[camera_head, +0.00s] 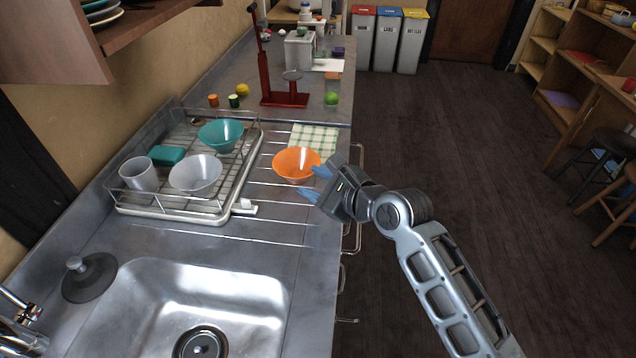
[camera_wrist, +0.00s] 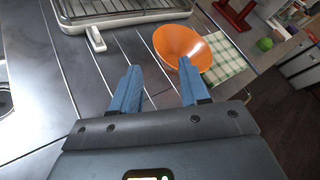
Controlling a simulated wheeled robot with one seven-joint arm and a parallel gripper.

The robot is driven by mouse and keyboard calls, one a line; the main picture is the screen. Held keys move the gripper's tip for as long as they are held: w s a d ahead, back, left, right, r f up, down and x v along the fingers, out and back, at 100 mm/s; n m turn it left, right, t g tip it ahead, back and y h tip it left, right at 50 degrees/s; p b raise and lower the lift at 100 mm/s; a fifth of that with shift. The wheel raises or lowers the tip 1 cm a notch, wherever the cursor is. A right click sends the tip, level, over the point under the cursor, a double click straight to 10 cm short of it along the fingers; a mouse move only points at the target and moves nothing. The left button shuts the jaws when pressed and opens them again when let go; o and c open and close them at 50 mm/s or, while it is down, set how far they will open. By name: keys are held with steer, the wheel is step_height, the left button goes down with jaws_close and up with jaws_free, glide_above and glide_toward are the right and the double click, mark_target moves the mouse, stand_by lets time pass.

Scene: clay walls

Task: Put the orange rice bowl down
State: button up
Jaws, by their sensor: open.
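The orange rice bowl (camera_head: 296,164) sits upright on the metal drainboard, to the right of the dish rack. It also shows in the wrist view (camera_wrist: 181,46), just beyond my fingertips, and seems partly over or against the checked cloth. My gripper (camera_head: 312,182) is at the bowl's right front side in the head view. Its two blue fingers are apart with nothing between them, as the wrist view (camera_wrist: 160,78) also shows. The near finger stands clear of the bowl; whether the other finger touches the rim I cannot tell.
A dish rack (camera_head: 128,204) with a teal bowl (camera_head: 221,134), a white bowl (camera_head: 196,175) and a cup stands left. A green checked cloth (camera_head: 312,138) lies behind the orange bowl. A red stand (camera_head: 284,99) is farther back. The sink (camera_head: 200,290) is in front.

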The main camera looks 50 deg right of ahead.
steer(key=shift+s+r, duration=0.15)
steer(key=shift+s, duration=0.25)
steer(key=s+a+f+n, duration=0.1)
steer(key=s+n, duration=0.1)
steer(key=s, duration=0.1)
steer(key=s+a+f+n, duration=0.1)
steer(key=s+a+n, duration=0.1)
steer(key=s+n, duration=0.1)
steer(key=s+a+f+n, duration=0.1)
steer(key=s+a+n, duration=0.1)
steer(key=s, duration=0.1)
steer(key=shift+n, duration=0.3)
steer(key=s+a+r+n, duration=0.3)
steer(key=s+n, duration=0.4)
steer(key=n, duration=0.1)
steer(key=s+a+r+n+y, duration=0.1)
steer(key=s+a+r+n, duration=0.2)
steer(key=s+n, duration=0.5)
steer(key=s+a+r+n+t, duration=0.1)
steer(key=s+a+r+n, duration=0.2)
steer(key=s+n, duration=0.4)
steer(key=shift+s+a+r+n, duration=0.15)
steer(key=shift+s+a+n, duration=0.25)
steer(key=shift+a, duration=0.35)
